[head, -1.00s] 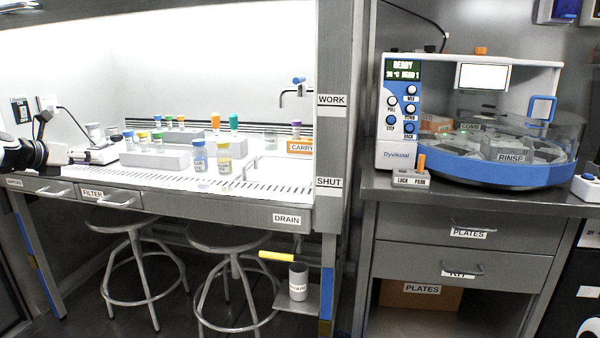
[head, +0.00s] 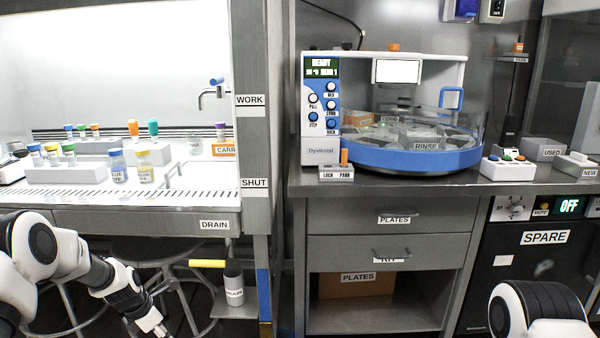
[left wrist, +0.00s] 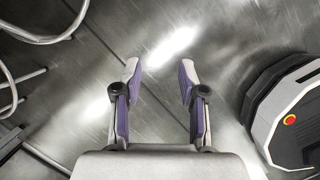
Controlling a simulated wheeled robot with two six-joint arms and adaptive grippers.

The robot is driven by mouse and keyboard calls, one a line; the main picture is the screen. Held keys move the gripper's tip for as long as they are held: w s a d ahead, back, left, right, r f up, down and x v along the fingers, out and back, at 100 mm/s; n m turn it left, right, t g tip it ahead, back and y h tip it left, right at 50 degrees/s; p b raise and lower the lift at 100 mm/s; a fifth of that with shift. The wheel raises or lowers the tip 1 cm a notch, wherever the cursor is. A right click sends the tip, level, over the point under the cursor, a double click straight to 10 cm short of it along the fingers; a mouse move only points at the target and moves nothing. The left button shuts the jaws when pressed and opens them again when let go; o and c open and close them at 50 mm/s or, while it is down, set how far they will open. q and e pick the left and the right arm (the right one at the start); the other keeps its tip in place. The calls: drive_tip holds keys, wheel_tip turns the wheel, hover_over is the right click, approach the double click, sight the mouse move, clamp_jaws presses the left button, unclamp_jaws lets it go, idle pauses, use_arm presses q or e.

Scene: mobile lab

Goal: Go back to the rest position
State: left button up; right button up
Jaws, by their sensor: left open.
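My left arm comes in at the lower left of the head view and hangs in front of the hood bench, its gripper (head: 168,305) low and pointing down. In the left wrist view the left gripper (left wrist: 159,75) is open, with its two purple-padded fingers apart and nothing between them but bare metal floor. Part of my right arm shows at the lower right of the head view, but its gripper is outside the frame.
The hood bench (head: 120,216) with vials and racks is at left, stools (head: 160,250) beneath it. A DRAIN cup (head: 234,289) stands on a low shelf. A counter (head: 400,184) carries the blue-and-white machine (head: 322,125). Floor (left wrist: 160,55) beneath the left gripper is clear.

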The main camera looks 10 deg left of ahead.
use_arm(q)
drive_tip(key=s+d+f+m+g, duration=0.3)
drive_tip(key=s+d+f+m, duration=0.2)
drive_tip(key=s+d+f, duration=0.45)
drive_tip(key=s+d+f+m+g, duration=0.1)
drive_tip(key=s+d+f+m, duration=0.15)
drive_tip(key=s, duration=0.55)
drive_tip(key=s+d+f+m+y, duration=0.1)
drive_tip(key=s+f+m, duration=0.1)
drive_tip(key=s+m, duration=0.35)
drive_tip(key=s+d+f+m+g, duration=0.1)
drive_tip(key=s+d+f, duration=0.1)
drive_tip(key=s, duration=0.7)
drive_tip(key=s+d+r+m, duration=0.2)
drive_tip(key=s+r+m, duration=0.1)
drive_tip(key=s+m, duration=0.6)
wheel_tip(320, 180, up, 28)
drive_tip(key=w+m+t+p, duration=0.2)
drive_tip(key=m+p, duration=0.3)
drive_tip(key=p, duration=2.2)
drive_tip(key=shift+w+a+f+y, duration=0.25)
drive_tip(key=shift+w+y, duration=0.15)
drive_tip(key=shift+w, duration=0.05)
